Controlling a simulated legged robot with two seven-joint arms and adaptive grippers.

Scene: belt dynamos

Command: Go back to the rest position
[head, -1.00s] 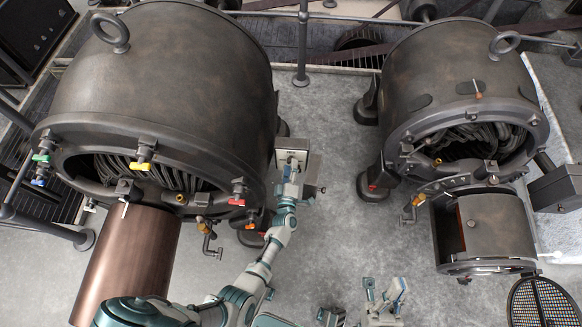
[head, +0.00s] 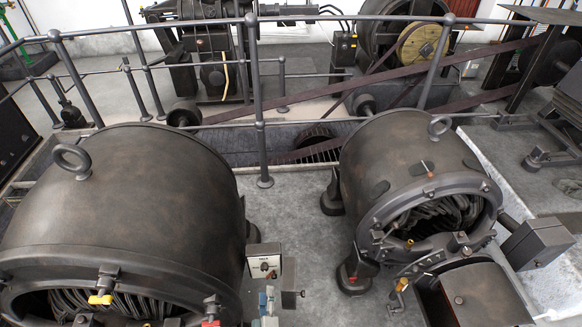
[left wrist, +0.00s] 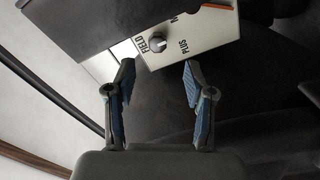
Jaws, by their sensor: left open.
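My left gripper (head: 267,300) shows at the bottom of the head view, just in front of a small control box (head: 264,263) between the two dynamos. In the left wrist view its two blue-padded fingers (left wrist: 158,80) are spread apart with nothing between them. Whether a fingertip touches the panel I cannot tell. My right gripper is out of view.
A large dynamo (head: 130,210) stands on the left and a smaller one (head: 395,165) on the right. A railing (head: 260,110) runs behind them, with belts and machines beyond. Grey floor (head: 295,215) is clear between the dynamos.

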